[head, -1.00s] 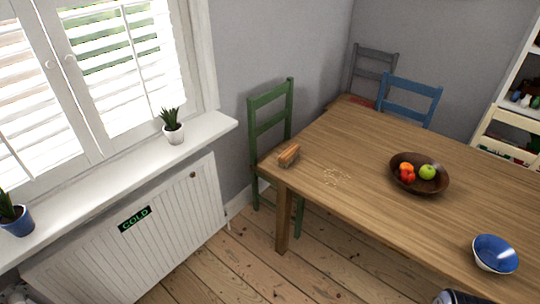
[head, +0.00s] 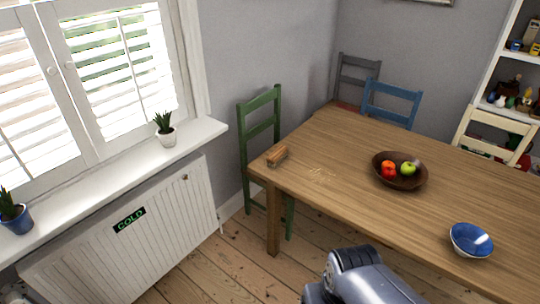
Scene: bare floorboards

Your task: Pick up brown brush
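The brown brush (head: 277,155) lies on the wooden table (head: 330,185), near its left front corner. It is small in the head view, so its bristles cannot be made out clearly. Part of my grey arm shows at the bottom of the head view, in front of the table and well apart from the brush. My gripper is not in view.
A brown bowl (head: 400,182) with fruit and a blue bowl (head: 470,241) stand on the table. A green chair (head: 262,125) is at its left end. A radiator (head: 130,235) and a sill with potted plants line the left wall. Floorboards (head: 240,265) are clear left of my arm.

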